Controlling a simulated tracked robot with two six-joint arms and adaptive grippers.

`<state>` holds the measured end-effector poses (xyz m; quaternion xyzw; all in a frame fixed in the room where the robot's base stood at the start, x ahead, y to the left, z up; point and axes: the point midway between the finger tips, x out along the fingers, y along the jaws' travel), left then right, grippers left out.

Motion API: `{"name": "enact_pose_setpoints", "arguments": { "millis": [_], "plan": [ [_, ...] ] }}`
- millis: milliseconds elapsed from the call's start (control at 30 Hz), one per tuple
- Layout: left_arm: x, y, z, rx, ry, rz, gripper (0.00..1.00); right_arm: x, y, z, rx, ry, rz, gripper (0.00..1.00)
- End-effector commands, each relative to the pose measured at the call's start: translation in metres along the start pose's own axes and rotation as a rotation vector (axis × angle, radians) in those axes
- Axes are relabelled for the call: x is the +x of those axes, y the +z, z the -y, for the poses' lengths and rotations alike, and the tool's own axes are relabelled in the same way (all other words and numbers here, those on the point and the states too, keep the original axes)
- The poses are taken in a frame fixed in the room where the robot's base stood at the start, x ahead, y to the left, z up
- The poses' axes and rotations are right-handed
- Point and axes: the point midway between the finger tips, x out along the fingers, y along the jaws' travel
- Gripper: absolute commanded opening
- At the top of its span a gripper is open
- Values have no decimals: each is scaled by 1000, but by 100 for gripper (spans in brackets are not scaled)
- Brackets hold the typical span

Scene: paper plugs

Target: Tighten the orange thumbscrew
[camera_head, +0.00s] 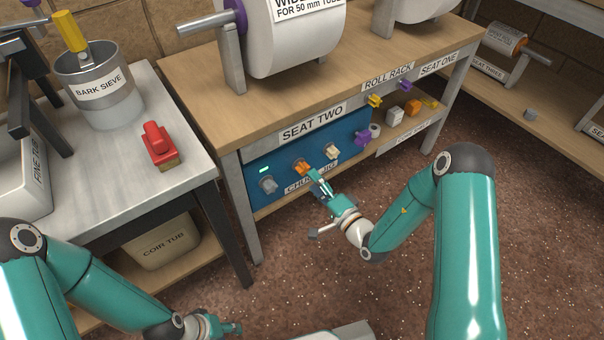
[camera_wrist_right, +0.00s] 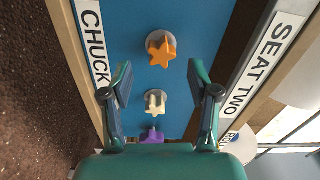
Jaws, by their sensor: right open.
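The orange thumbscrew (camera_head: 301,167) is a star-shaped knob on the blue panel (camera_head: 350,133) under the SEAT TWO label. In the right wrist view the orange thumbscrew (camera_wrist_right: 161,51) sits on a grey round base, ahead of the fingertips. My right gripper (camera_head: 316,178) is in front of the panel, close to the orange knob; in the wrist view its fingers (camera_wrist_right: 164,80) are spread apart with nothing between them at the tips. My left gripper (camera_head: 232,328) is low at the bottom edge, far from the panel; its finger gap is unclear.
A cream knob (camera_head: 332,151), a purple knob (camera_head: 361,139) and a grey knob (camera_head: 268,184) are on the same panel. The CHUCK label runs below. A workbench (camera_head: 150,80) with a bark sieve (camera_head: 97,86) and a red-handled tool (camera_head: 158,146) stands left. Floor in front is clear.

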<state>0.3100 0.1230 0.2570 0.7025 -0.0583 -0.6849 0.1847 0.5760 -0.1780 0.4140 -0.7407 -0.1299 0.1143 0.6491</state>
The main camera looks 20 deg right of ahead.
Motion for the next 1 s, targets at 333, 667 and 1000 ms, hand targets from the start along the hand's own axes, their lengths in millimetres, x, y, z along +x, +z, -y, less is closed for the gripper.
{"name": "enact_pose_setpoints", "arguments": {
  "millis": [333,667,1000],
  "plan": [
    [-2,0,-1,0,0,0,40,2,-1,1,-1,-1,1,60],
    [-1,0,0,0,0,0,40,18,0,2,-1,-2,4,60],
    [1,0,0,0,0,0,40,35,0,1,-1,-2,4,60]
  ]
}}
